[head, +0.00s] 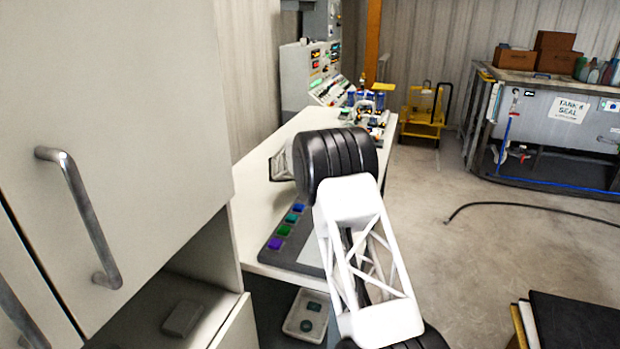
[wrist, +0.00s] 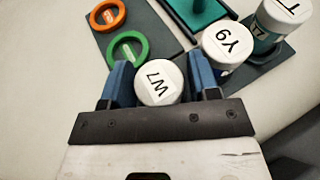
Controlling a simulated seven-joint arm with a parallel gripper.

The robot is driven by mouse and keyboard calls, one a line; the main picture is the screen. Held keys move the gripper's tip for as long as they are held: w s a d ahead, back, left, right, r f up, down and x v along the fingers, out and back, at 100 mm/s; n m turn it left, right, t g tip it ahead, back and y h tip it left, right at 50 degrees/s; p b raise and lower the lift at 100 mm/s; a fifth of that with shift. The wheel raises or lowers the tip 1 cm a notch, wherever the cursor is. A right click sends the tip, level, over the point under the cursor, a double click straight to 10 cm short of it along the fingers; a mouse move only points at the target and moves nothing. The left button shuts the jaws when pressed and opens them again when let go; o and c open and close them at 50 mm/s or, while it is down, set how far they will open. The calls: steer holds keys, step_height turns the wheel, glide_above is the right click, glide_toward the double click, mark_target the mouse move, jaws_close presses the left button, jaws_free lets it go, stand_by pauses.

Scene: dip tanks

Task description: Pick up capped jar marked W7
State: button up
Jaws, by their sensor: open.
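The capped jar marked W7 (wrist: 158,83) shows its white lid, with black lettering, in the wrist view. My gripper (wrist: 161,78) is open, with one blue finger to the left of the jar and the other to its right. The jar's lid lies between the fingers; I cannot tell whether either finger touches it. The jar's body is mostly hidden below the lid and behind the gripper's dark front plate. In the head view my own arm covers this part of the bench, and I cannot make out the jar there.
A white-capped jar marked Y9 (wrist: 228,43) stands close to the right finger. Another lettered jar (wrist: 272,25) is farther right. A green ring (wrist: 128,50) and an orange ring (wrist: 108,15) lie at the left.

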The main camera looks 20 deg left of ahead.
steer(key=shift+c, duration=0.3)
steer(key=c, duration=0.6)
steer(key=shift+c, duration=0.2)
steer(key=shift+r, duration=5)
